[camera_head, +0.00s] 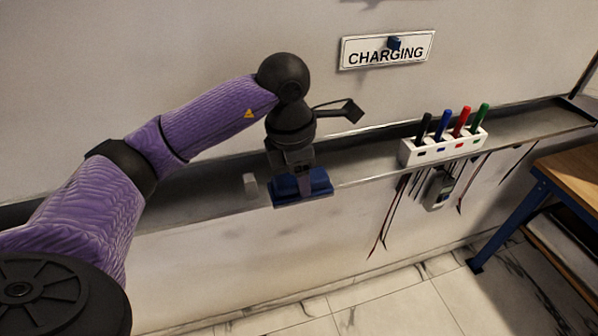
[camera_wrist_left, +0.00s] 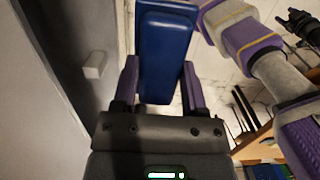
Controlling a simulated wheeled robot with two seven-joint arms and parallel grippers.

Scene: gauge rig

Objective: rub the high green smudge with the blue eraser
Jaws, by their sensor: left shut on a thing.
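My left gripper (camera_head: 303,183) is shut on the blue eraser (camera_head: 288,189), pointing down at the front edge of the ledge. I cannot tell whether the eraser touches the ledge. In the left wrist view, the blue eraser (camera_wrist_left: 165,45) sticks out between the two purple fingers of my left gripper (camera_wrist_left: 160,84). No green smudge shows in either view; my left arm covers part of the pale board. My right gripper cannot be made out; purple links of my right arm show in the left wrist view.
A grey ledge (camera_head: 220,196) runs along the board (camera_head: 180,50). A small white block (camera_head: 250,186) lies on it, left of the eraser. A white holder (camera_head: 442,148) with several markers stands to the right. A sign (camera_head: 387,51) reads CHARGING. A wooden table (camera_head: 575,178) is far right.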

